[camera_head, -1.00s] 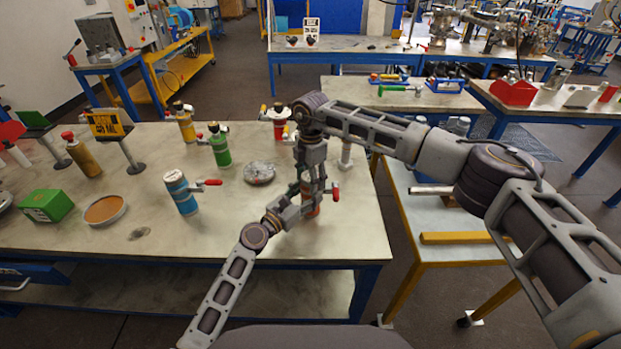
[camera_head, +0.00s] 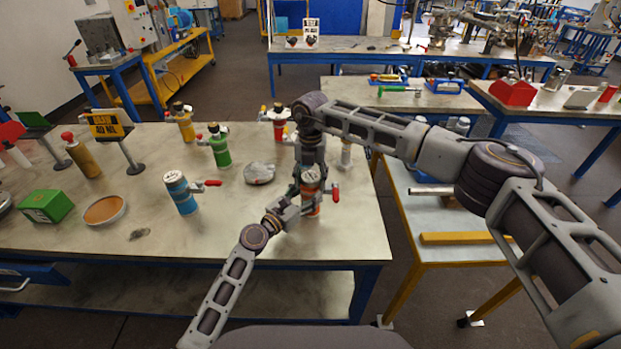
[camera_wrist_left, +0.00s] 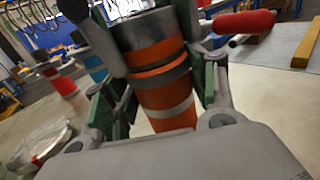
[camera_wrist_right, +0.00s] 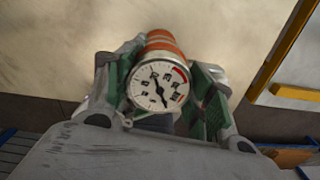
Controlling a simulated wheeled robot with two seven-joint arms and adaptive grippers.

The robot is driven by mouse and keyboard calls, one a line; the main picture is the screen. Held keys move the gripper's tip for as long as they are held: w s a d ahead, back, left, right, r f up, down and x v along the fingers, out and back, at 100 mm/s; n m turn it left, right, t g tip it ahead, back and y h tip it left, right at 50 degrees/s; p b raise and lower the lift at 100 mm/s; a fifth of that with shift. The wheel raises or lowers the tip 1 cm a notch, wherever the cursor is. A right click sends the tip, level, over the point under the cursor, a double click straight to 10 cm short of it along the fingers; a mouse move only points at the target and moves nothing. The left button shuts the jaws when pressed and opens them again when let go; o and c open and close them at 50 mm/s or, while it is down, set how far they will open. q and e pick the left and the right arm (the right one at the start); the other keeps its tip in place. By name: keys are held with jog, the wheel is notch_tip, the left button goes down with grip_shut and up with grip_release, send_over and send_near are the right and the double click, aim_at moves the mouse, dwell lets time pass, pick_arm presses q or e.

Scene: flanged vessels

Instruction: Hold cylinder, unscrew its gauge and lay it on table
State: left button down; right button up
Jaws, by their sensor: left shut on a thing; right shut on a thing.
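The orange cylinder (camera_head: 312,205) with dark and pale bands stands near the table's right front side. My left gripper (camera_head: 300,203) is shut around its body; the left wrist view shows the banded cylinder (camera_wrist_left: 158,75) between the green-padded fingers. A red-handled valve (camera_head: 335,191) sticks out to its right. The gauge (camera_wrist_right: 157,88) has a white dial with a red arc and a black needle. My right gripper (camera_wrist_right: 158,80) is shut on it, with the orange body right behind. I cannot tell whether its thread is still engaged.
Blue (camera_head: 181,192), green (camera_head: 220,150) and yellow (camera_head: 185,126) cylinders stand left and behind. A red cylinder (camera_head: 279,124) stands farther back. The table (camera_head: 225,235) is bare between the blue cylinder and my left arm.

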jog(key=shift+o, duration=0.2)
jog(key=n, duration=0.4)
jog(key=shift+s+a, duration=0.1)
jog(key=shift+a, duration=0.05)
jog(key=shift+r, duration=0.1)
dwell(0.7)
jog(key=o, duration=0.9)
jog(key=shift+o, duration=1)
jog(key=shift+r, duration=2.2)
jog(key=shift+r+m, duration=0.1)
jog(key=shift+m, duration=0.2)
jog(key=shift+c, duration=0.2)
